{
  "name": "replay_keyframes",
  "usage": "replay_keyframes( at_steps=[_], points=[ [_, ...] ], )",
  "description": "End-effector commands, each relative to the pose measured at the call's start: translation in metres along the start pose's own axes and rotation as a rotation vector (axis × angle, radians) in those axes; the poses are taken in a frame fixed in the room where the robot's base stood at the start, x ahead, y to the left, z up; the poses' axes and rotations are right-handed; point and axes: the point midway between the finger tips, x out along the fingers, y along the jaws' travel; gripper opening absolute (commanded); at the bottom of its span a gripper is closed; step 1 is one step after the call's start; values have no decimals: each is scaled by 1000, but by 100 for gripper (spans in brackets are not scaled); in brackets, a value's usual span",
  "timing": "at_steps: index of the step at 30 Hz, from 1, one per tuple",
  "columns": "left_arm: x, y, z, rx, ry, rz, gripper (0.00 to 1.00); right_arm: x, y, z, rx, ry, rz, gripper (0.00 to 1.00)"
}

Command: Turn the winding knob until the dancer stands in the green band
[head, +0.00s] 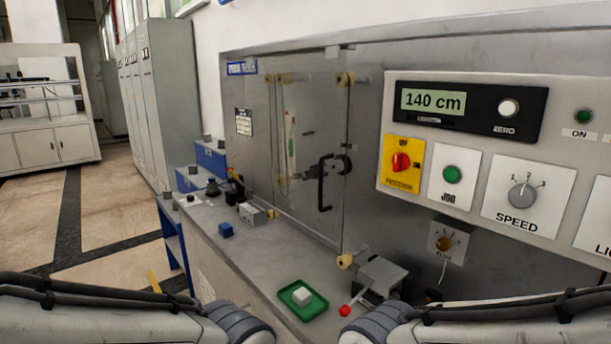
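A small brown knob (444,243) sits on a grey plate under the control panel, with marks around it and a label too small to read surely; it may be the winding knob. A narrow upright scale (291,145) with green and red parts shows behind the clear door (310,160). Tan rollers (346,79) sit around it. I cannot tell which part is the dancer or whether it stands in the green. My forearms enter at the bottom left and bottom right; both grippers are out of view.
The control panel (470,213) has a 140 cm display (433,101), a red emergency knob (401,162), a green JOG button (452,174) and a SPEED dial (522,195).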

Motion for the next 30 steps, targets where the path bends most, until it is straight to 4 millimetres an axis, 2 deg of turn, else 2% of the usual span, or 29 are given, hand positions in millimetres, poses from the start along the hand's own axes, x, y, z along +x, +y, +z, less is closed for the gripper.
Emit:
replay_keyframes(
  at_steps=[14, 16, 17, 23, 25, 30],
  points=[
    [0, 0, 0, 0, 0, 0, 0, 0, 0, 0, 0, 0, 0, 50],
    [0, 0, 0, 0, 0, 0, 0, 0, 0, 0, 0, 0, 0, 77],
    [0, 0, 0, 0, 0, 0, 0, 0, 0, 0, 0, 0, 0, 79],
    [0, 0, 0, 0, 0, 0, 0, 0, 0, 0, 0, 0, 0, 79],
    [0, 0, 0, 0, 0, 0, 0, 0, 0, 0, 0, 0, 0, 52],
    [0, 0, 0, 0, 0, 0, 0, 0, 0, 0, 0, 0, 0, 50]
  ],
)
